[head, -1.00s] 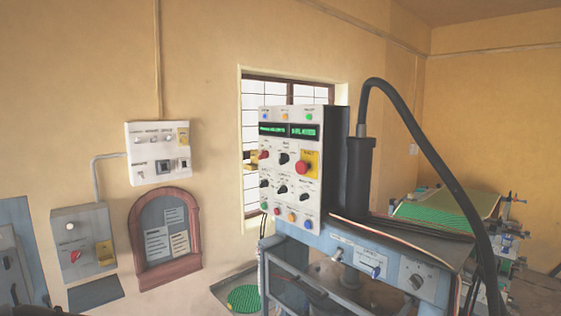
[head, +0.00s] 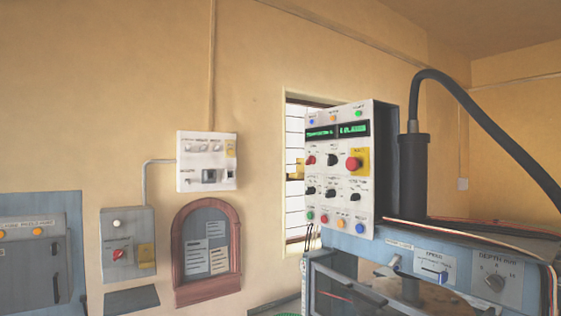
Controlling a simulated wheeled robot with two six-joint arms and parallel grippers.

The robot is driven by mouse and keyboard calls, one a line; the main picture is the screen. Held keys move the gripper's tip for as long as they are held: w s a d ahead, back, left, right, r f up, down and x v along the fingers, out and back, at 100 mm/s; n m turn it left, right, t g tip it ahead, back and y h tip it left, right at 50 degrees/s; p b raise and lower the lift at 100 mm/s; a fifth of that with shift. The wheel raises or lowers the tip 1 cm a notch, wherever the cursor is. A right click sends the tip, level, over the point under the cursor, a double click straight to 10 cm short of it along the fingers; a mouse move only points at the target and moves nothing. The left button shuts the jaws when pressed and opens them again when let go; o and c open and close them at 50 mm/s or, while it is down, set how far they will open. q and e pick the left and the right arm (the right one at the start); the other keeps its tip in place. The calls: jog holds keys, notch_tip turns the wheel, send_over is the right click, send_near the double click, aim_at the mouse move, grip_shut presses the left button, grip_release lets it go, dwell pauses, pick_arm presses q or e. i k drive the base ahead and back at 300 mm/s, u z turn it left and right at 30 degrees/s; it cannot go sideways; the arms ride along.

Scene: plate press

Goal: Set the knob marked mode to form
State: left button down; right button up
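A white control panel (head: 340,172) stands right of centre in the head view, on a blue machine (head: 415,258). It carries several black knobs, one at its upper middle (head: 332,160), a red knob (head: 310,160) and a red mushroom button (head: 353,164) on a yellow plate. The small labels are too blurred to read, so I cannot tell which knob is marked mode or where it points. On the blue front are a speed control (head: 434,272) and a larger knob (head: 494,282) under a label that looks like depth. Neither of my grippers shows.
A grey box with a red switch (head: 128,245), a white switch box (head: 207,162) and an arched notice board (head: 207,252) are on the wall at left. A blue-grey cabinet (head: 35,258) is at far left. A thick black hose (head: 490,135) arches over the machine.

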aim_at(332, 160)
jog(key=u, duration=1.55)
jog(key=i, duration=1.85)
jog(key=z, duration=2.25)
